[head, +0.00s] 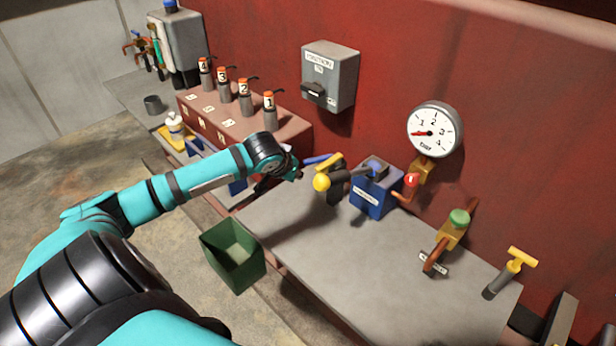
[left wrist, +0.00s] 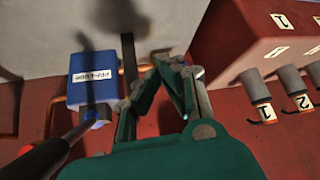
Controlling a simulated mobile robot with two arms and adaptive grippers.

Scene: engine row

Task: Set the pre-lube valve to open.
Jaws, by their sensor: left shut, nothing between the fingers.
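A blue box (head: 372,197) with a white label stands on the bench against the red wall. The left wrist view shows the box (left wrist: 88,92) with an upside-down label that reads like pre-lube. A dark lever with a yellow ball (head: 321,182) reaches left from the box. A small yellow handle (head: 331,160) sits just behind the ball; I cannot tell if it is the valve's lever or how it is set. My left gripper (head: 297,173) is left of the ball, apart from it. In the left wrist view the gripper (left wrist: 167,62) is shut and empty. My right gripper is out of view.
A gauge (head: 435,130), a green-knobbed fitting (head: 459,219) and a yellow T-handle (head: 522,258) are at the right. A grey switch box (head: 330,78) hangs on the wall. A green bin (head: 233,257) is below the bench edge. The bench front (head: 370,275) is clear.

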